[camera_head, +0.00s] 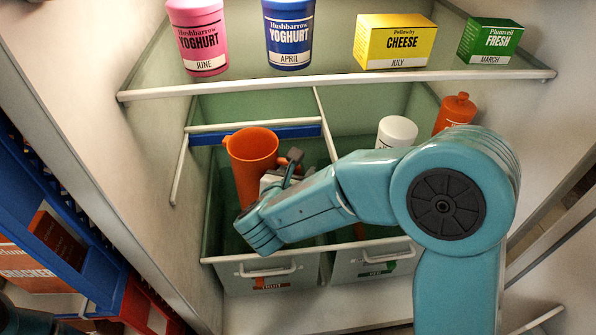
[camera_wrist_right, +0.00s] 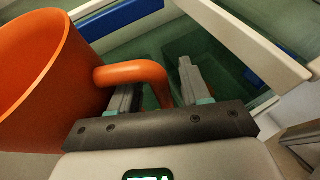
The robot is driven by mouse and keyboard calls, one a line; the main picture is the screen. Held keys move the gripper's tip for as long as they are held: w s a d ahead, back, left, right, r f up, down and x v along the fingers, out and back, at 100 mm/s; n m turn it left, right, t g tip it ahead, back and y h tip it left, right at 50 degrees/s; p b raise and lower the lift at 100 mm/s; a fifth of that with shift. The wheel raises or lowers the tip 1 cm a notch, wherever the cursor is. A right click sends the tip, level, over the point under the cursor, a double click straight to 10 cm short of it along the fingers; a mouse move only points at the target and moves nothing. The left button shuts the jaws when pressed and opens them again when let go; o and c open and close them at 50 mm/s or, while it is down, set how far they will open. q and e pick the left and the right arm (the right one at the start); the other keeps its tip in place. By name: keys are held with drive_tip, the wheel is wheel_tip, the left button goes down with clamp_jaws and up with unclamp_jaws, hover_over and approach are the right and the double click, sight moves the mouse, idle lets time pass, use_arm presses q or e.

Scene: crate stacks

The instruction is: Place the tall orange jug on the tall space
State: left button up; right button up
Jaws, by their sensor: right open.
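The tall orange jug (camera_head: 252,165) stands upright in the lower left part of the fridge, above the left drawer; what its base rests on is hidden. In the right wrist view the jug (camera_wrist_right: 35,75) fills the left side, with its handle (camera_wrist_right: 135,73) pointing right. My right gripper (camera_head: 287,170) is at the handle side of the jug. Its jaws (camera_wrist_right: 157,88) are open, with the outer part of the handle between the fingers; contact is unclear. I cannot tell which place is the tall space. My left gripper is out of view.
A shelf (camera_head: 330,81) above holds a pink yoghurt tub (camera_head: 199,42), a blue one (camera_head: 289,38), a cheese box (camera_head: 394,44) and a green box (camera_head: 489,42). A white container (camera_head: 397,132) and orange bottle (camera_head: 455,110) stand right. A blue crate (camera_head: 60,250) is left.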

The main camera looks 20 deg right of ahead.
drive_tip(key=p+v, duration=0.2)
drive_tip(key=v, duration=0.9)
drive_tip(key=shift+s+a, duration=0.15)
drive_tip(key=shift+s, duration=0.15)
drive_tip(key=shift+r, duration=0.1)
